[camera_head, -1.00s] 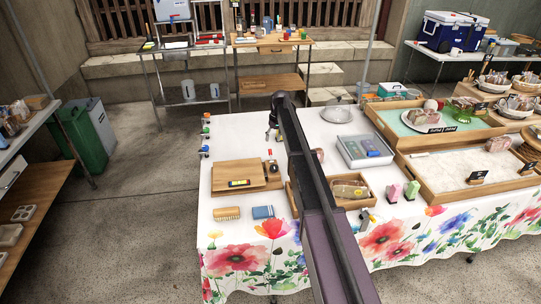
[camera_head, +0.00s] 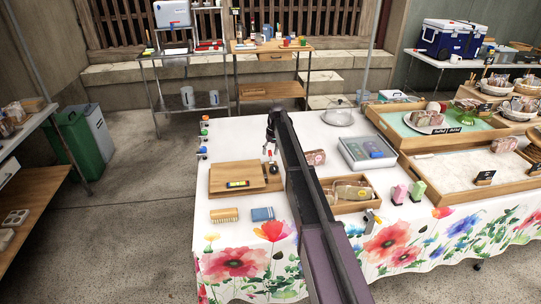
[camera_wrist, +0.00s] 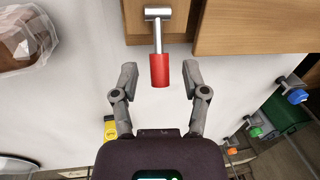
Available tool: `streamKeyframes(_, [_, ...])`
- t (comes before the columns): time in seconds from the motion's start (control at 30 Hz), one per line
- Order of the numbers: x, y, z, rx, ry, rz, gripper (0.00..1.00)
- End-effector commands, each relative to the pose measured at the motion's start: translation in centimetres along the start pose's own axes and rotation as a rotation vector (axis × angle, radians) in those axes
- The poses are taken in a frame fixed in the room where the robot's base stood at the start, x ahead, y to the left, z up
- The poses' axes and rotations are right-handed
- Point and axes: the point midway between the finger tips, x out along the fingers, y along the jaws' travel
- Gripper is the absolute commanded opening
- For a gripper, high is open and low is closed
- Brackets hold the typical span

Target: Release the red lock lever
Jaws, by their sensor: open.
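The red lock lever (camera_wrist: 160,71) shows in the wrist view as a red grip on a silver shaft. No contact is visible, and I cannot tell the height gap. In the head view, my gripper (camera_head: 269,149) is small above the tablecloth, just behind a wooden board, and the lever there is too small to make out clearly.
A wooden board (camera_head: 222,180) lies left of my arm, with a brush (camera_head: 224,215) and blue block (camera_head: 262,213) in front. A wooden tray (camera_head: 342,208) stands right of my arm. Colored clamps (camera_head: 203,141) line the table's left edge; they also show in the wrist view (camera_wrist: 296,96).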

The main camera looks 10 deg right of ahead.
Motion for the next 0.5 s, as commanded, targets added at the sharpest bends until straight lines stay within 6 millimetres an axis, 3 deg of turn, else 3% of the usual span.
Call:
streamKeyframes(0.37, [0.2,-0.02,0.0,0.0,0.0,0.0,0.58])
streamKeyframes(0.4, [0.2,-0.01,0.0,0.0,0.0,0.0,0.55])
streamKeyframes(0.5, [0.2,-0.01,0.0,0.0,0.0,0.0,0.25])
